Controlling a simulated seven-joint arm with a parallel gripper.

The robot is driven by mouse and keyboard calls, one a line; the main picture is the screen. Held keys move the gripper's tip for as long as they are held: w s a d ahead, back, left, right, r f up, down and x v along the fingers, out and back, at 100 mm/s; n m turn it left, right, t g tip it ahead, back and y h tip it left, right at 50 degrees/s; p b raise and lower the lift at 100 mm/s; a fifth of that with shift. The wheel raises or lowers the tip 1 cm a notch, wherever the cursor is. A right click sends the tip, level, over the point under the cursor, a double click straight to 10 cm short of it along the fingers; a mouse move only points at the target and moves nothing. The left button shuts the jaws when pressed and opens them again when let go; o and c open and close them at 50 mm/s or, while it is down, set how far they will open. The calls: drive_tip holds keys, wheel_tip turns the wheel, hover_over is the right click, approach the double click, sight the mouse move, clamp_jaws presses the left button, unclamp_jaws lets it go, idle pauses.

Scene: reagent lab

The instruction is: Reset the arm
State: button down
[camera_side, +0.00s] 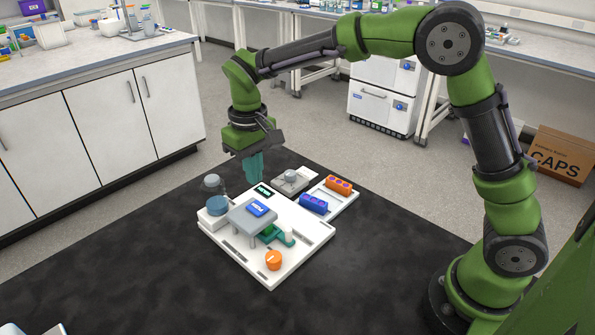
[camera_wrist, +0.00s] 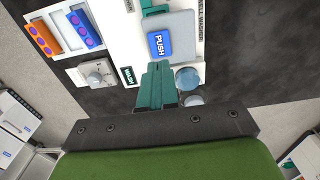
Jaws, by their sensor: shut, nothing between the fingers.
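My green arm reaches over the black table from the right. My gripper (camera_side: 254,176) points down above the back edge of the white workstation board (camera_side: 272,280). Its teal fingers are together with nothing between them. In the wrist view the closed fingers (camera_wrist: 158,66) lie just below the grey block with the blue PUSH button (camera_wrist: 157,45), beside the WASH label (camera_wrist: 128,76). The PUSH button also shows in the side view on a grey raised platform (camera_side: 243,217).
The board carries a clear-and-blue domed vessel (camera_side: 217,205) and an orange round cap (camera_side: 273,260). Beside it are a device with a knob (camera_side: 292,177), a blue tube rack (camera_side: 314,203) and an orange tube rack (camera_side: 339,184). The black table (camera_side: 130,270) is clear at front left.

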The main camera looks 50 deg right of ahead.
drive_tip(key=shift+w, duration=0.1)
drive_tip(key=shift+s+d+f, duration=0.1)
drive_tip(key=shift+s+f, duration=0.1)
drive_tip(key=shift+s, duration=0.35)
drive_tip(key=shift+s+d+f, duration=0.1)
drive_tip(key=shift+s+f, duration=0.05)
drive_tip(key=shift+s, duration=0.4)
drive_tip(key=s+d+r+m+t+y, duration=0.1)
drive_tip(key=s+d+r+m+t, duration=0.1)
drive_tip(key=s, duration=0.7)
drive_tip(key=s+d+r+m+t+y, duration=0.1)
drive_tip(key=s+d+r+t, duration=0.4)
drive_tip(key=s, duration=0.5)
wheel_tip(320, 180, up, 2)
drive_tip(key=shift+d+r+m, duration=0.2)
drive_tip(key=shift+d+m, duration=0.3)
drive_tip(key=shift+d, duration=0.45)
